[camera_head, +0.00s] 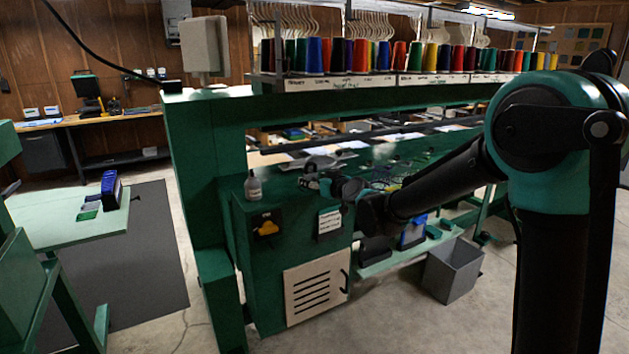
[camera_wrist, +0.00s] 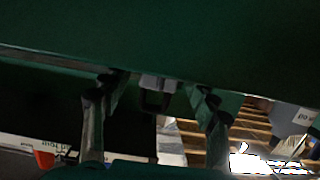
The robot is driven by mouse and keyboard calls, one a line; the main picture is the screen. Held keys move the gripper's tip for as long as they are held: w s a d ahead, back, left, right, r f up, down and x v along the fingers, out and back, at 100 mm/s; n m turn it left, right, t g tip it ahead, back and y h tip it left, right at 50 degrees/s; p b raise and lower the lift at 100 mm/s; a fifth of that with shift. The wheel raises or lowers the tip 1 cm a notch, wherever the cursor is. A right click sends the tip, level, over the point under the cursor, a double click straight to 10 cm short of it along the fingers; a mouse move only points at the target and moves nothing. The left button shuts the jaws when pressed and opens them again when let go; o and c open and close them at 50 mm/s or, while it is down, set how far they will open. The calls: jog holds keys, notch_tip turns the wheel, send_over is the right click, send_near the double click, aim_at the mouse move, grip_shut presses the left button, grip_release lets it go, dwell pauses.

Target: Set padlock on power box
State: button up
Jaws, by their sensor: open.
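My gripper (camera_head: 318,184) is at the near end of the green machine in the head view, just above the top of its green cabinet. In the wrist view my gripper (camera_wrist: 155,108) is open, with its two dark fingers apart. A small light-grey block with a dark part (camera_wrist: 158,85) shows between the fingers against a green surface; it may be the padlock, but I cannot tell. It does not appear gripped. I cannot make out the padlock in the head view. A beige box (camera_head: 205,45) stands on the green frame; I cannot tell whether it is the power box.
A small bottle (camera_head: 253,186) stands on the cabinet (camera_head: 292,245) left of my gripper. A grey bin (camera_head: 452,270) and a low shelf (camera_head: 400,258) are to the right. Thread spools (camera_head: 345,55) line the upper rack.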

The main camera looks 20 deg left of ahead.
jog(key=shift+r, duration=0.1)
jog(key=shift+s+d, duration=0.1)
jog(key=shift+d, duration=0.05)
jog(key=v, duration=1.1)
jog(key=shift+s+d, duration=0.25)
jog(key=shift+d, duration=0.05)
jog(key=s+d+f+m+g+h, duration=0.15)
jog(key=s+d+f+h, duration=0.35)
jog(key=d, duration=0.6)
jog(key=s+d+f+m+g+h, duration=0.1)
jog(key=s+d+f+m, duration=0.15)
jog(key=d+f, duration=0.7)
jog(key=s+d+f+m+g+h, duration=0.1)
jog(key=s+d+f+m+h, duration=0.3)
jog(key=d, duration=0.8)
jog(key=s+d+f+m+g+h, duration=0.1)
jog(key=s+d+f+g, duration=0.1)
jog(key=s+d+f, duration=0.4)
jog(key=s+d, duration=0.2)
jog(key=d, duration=0.2)
jog(key=shift+s+m+h, duration=0.25)
jog(key=shift+m+h, duration=0.15)
jog(key=shift+f+g, duration=0.1)
jog(key=shift+g, duration=0.15)
